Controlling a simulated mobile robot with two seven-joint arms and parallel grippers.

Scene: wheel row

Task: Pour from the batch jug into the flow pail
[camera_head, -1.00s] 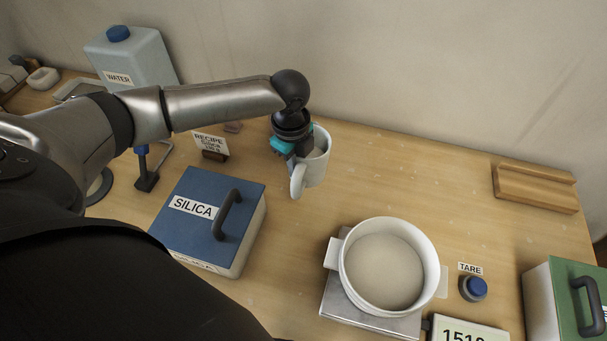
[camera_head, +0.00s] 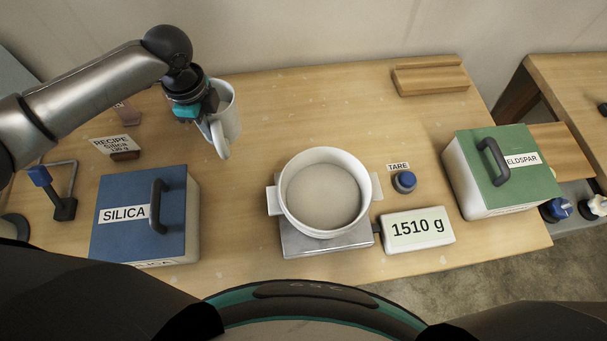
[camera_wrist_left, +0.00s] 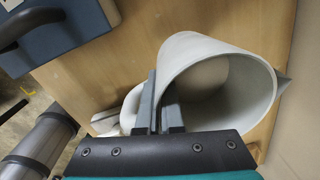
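My left gripper (camera_head: 207,108) is shut on a white jug (camera_head: 229,121), apparently at its handle. The jug is at the back left of the bench and looks about upright. The left wrist view shows the fingers (camera_wrist_left: 160,113) beside the handle and the open mouth of the jug (camera_wrist_left: 262,90); how full it is I cannot tell. A white round pail (camera_head: 289,217) with side tabs stands on a scale (camera_head: 327,244), right of and nearer than the jug, holding a pale grey-beige fill. No label shows on jug or pail. My right gripper is out of view.
The scale display (camera_head: 418,229) reads 1510 g, near a blue TARE button (camera_head: 404,181). A blue-lidded SILICA box (camera_head: 175,217) stands left, a green-lidded FELDSPAR box (camera_head: 520,170) right. A wooden block (camera_head: 430,78) lies at the back. Bench between jug and pail is clear.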

